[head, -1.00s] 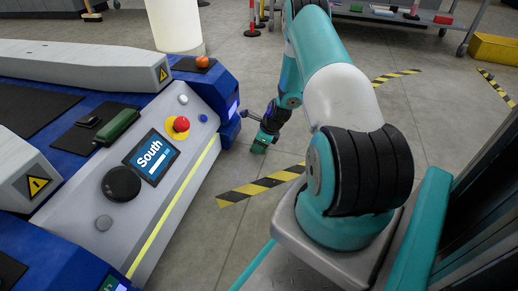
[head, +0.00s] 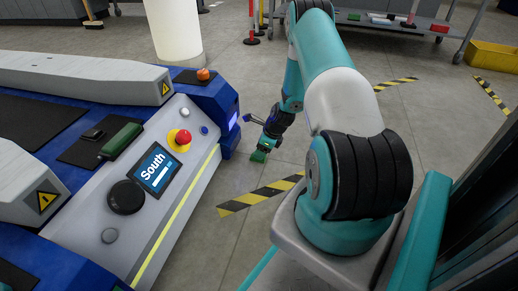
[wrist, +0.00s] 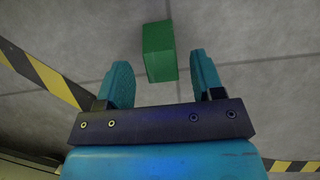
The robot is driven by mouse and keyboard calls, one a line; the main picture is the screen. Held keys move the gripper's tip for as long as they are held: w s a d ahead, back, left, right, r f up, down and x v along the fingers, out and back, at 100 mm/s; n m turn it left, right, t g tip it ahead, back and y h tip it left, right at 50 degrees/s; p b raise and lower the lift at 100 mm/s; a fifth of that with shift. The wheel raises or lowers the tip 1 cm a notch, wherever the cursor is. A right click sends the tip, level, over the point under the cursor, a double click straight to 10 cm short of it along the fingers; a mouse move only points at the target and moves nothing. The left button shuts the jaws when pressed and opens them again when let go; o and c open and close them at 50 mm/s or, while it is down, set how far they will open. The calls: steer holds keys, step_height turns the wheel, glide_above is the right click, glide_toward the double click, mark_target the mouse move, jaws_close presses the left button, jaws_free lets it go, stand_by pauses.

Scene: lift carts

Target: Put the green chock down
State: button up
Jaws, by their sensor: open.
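The green chock (wrist: 160,52) lies on the grey floor in the wrist view, just ahead of and between my fingertips. My gripper (wrist: 161,75) is open, with a teal finger on each side and clear gaps to the chock. In the head view the chock (head: 259,155) is a small green shape on the floor, beside the blue corner of the lift cart. My gripper (head: 264,147) is right above it there, partly hidden by my wrist.
The lift cart (head: 185,110) labelled South, with a red button, fills the left. Yellow-black floor tape (head: 258,195) lies in front of the chock. A shelf cart (head: 395,22) and a yellow bin (head: 494,48) stand at the back.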

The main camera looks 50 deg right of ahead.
steer(key=p+v, duration=0.5)
steer(key=v, duration=0.3)
steer(key=shift+r, duration=0.3)
